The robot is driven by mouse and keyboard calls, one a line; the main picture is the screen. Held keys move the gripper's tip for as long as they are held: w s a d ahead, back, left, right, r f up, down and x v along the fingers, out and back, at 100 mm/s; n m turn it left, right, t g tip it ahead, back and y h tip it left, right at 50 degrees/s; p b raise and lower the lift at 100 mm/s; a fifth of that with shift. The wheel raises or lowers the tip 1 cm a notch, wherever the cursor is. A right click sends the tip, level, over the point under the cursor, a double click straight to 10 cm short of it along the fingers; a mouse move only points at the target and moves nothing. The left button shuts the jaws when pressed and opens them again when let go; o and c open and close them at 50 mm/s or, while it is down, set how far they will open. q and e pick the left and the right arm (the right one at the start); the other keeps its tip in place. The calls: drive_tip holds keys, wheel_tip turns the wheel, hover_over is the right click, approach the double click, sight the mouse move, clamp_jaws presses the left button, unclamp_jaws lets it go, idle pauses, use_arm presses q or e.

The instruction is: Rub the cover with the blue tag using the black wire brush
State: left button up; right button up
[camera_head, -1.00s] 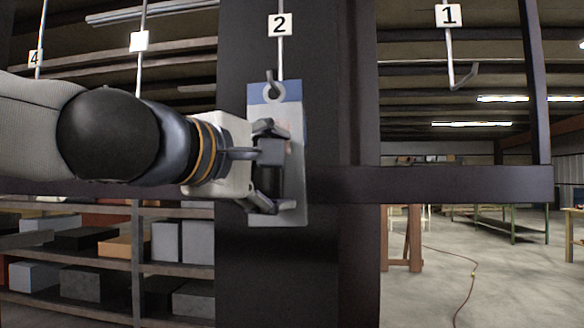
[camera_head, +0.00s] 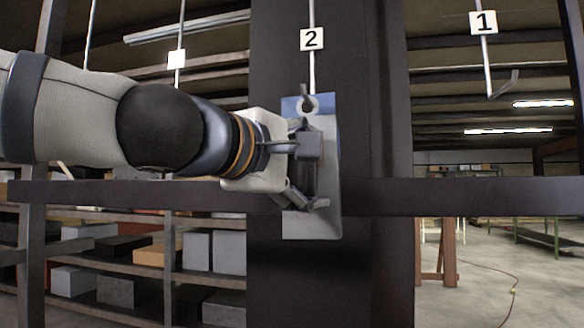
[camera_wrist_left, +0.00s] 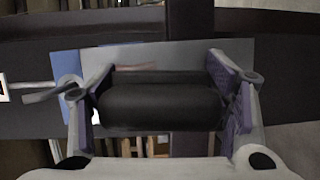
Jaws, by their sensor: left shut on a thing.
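The grey flat cover (camera_head: 329,195) hangs upright from a hook below the number 2 sign. Its top end is blue, which I take as the blue tag (camera_head: 291,105). My left gripper (camera_head: 303,170) comes in from the left and is shut on a black object, the brush (camera_head: 301,181), in front of the cover. In the left wrist view the brush (camera_wrist_left: 158,106) is a thick dark bar between the fingers. The cover (camera_wrist_left: 185,52) and blue end (camera_wrist_left: 66,72) lie just behind it. Whether the bristles touch the cover is hidden. My right gripper is not in view.
Hanging rods carry number signs, with sign 2 (camera_head: 312,39) above the cover and sign 1 (camera_head: 483,22) with an empty hook at right. A dark horizontal beam (camera_head: 460,196) crosses the view. Shelves of boxes (camera_head: 130,258) stand behind at lower left.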

use_arm(q)
drive_tip(key=shift+s+d+r, duration=0.55)
drive_tip(key=shift+d+r, duration=0.4)
drive_tip(key=shift+d, duration=1.2)
drive_tip(key=shift+w+a, duration=0.35)
drive_tip(key=shift+a, duration=0.9)
drive_tip(key=shift+w+a, duration=0.4)
drive_tip(key=shift+a, duration=0.8)
drive_tip(key=shift+w+a, duration=0.35)
drive_tip(key=shift+a, duration=0.9)
drive_tip(key=shift+s, duration=0.15)
drive_tip(key=shift+s+a+r, duration=0.1)
drive_tip(key=shift+s+a, duration=0.15)
drive_tip(key=shift+s, duration=0.7)
drive_tip(key=shift+s+a+r, duration=0.1)
drive_tip(key=shift+s+a, duration=0.2)
drive_tip(key=shift+s, duration=0.6)
drive_tip(key=shift+s+a, duration=0.25)
drive_tip(key=shift+s, duration=0.7)
drive_tip(key=shift+s, duration=0.1)
drive_tip(key=s, duration=0.2)
drive_tip(key=shift+s+a+r, duration=0.1)
drive_tip(key=shift+s+a, duration=0.2)
drive_tip(key=shift+a, duration=0.1)
